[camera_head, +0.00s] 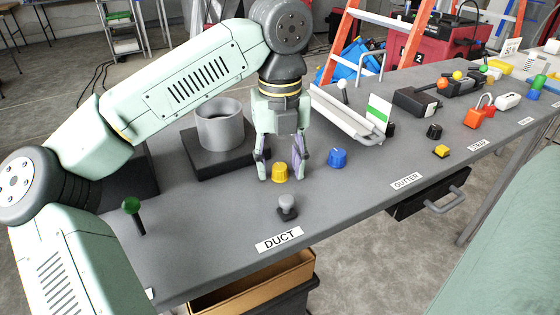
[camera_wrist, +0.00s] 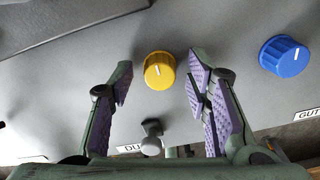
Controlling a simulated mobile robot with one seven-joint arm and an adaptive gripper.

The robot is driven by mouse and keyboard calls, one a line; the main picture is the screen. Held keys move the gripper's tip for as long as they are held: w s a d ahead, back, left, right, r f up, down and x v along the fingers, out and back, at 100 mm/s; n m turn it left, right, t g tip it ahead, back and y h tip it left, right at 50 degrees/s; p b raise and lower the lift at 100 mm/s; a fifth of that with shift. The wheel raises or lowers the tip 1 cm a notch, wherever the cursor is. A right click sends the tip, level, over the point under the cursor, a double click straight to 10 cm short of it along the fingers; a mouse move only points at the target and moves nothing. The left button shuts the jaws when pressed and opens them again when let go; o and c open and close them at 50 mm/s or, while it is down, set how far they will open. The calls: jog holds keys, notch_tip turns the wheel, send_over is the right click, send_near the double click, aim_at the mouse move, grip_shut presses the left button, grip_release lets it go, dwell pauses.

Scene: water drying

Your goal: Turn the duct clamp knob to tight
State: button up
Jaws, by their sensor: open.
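A yellow knob (camera_head: 280,173) with a white pointer line stands on the grey bench in the section labelled DUCT (camera_head: 279,240). In the wrist view the yellow knob (camera_wrist: 159,71) shows between and slightly beyond my fingertips. A small grey knob (camera_head: 287,207) on a short stem stands between the yellow knob and the DUCT label; it also shows in the wrist view (camera_wrist: 151,146). No text marks which knob is the clamp's. My gripper (camera_head: 280,165) points down with its purple-padded fingers apart, close to the yellow knob. I cannot tell if it touches the knob; nothing is held.
A blue knob (camera_head: 337,157) stands right of the yellow one. A grey pipe ring on a dark block (camera_head: 219,126) stands behind left, and a green-topped lever (camera_head: 132,206) at left. A gutter channel (camera_head: 343,116) lies right of my gripper. The front strip near the label is clear.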

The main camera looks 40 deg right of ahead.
jog(key=shift+c, duration=0.3)
grip_shut()
